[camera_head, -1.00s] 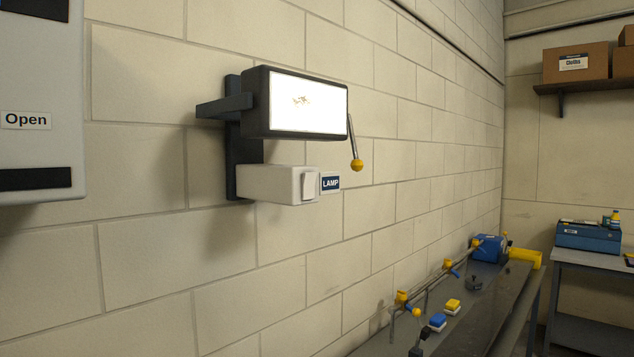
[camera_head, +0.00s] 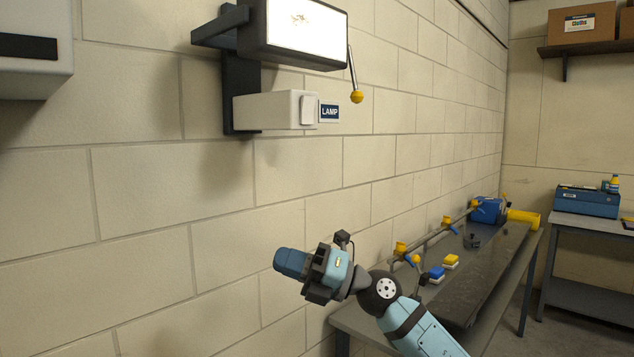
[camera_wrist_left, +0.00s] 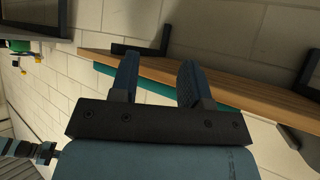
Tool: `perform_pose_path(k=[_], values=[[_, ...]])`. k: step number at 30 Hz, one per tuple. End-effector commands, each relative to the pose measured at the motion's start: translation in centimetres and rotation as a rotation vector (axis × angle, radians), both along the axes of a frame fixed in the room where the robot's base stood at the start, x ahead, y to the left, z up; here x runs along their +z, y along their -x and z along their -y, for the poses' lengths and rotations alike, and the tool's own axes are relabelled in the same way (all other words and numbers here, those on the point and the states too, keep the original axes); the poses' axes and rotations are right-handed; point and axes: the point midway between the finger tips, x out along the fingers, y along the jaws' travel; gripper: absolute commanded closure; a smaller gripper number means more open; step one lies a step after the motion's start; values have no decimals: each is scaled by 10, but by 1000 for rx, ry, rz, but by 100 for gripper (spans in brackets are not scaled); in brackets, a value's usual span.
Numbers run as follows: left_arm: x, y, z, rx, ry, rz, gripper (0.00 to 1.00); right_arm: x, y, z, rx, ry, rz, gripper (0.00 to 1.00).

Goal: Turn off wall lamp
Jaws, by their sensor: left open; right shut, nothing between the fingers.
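The wall lamp (camera_head: 296,28) is a dark-framed box with a bright white, lit panel, fixed to the block wall. Below it is a white switch box (camera_head: 268,110) with a rocker switch (camera_head: 309,110) and a blue LAMP label (camera_head: 329,112). A thin lever with a yellow ball (camera_head: 356,96) hangs at the lamp's right side. My right gripper (camera_head: 281,262) is below the switch box, apart from it, shut and empty, pointing left. My left gripper (camera_wrist_left: 157,75) is open with nothing between its fingers in the left wrist view, near a wooden shelf edge.
A long grey bench (camera_head: 470,275) along the wall holds yellow and blue valves and small blocks. A blue case (camera_head: 587,201) sits on a table at the right. A wooden shelf (camera_wrist_left: 220,83) crosses the left wrist view. The wall around the switch is clear.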

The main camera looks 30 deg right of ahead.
Motion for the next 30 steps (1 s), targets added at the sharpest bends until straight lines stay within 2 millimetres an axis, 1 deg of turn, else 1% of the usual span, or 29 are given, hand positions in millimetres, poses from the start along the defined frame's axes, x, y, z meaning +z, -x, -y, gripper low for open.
perform_pose_path(k=[1,5,6,8,9,11,12,15,16,18,21,24,30], values=[[-11,0,1,0,2,-2,57,19,-2,5,-28,100,79,100],[-24,0,2,1,6,-4,57,68,-4,23,-141,355,236,100],[-28,0,2,1,7,-5,57,84,-4,31,-190,430,277,100],[-34,0,2,1,9,-6,57,109,-3,46,-272,535,332,100],[-37,0,3,1,10,-7,57,125,-1,56,-332,599,363,100],[-42,-1,3,2,12,-8,57,150,3,73,-426,682,400,100],[-45,-1,3,1,13,-10,57,166,7,85,-489,729,419,100],[-50,-1,4,1,14,-13,57,201,18,112,-635,815,449,100],[-51,-1,4,1,14,-13,57,209,22,118,-672,833,454,100],[-52,-2,4,2,15,-11,57,226,30,132,-745,865,461,100],[-52,-3,4,2,18,-8,57,241,38,144,-812,887,465,100],[-51,-3,4,3,19,-5,57,246,41,150,-840,897,463,100],[-50,-3,4,3,19,-6,57,247,41,150,-842,897,463,100]])
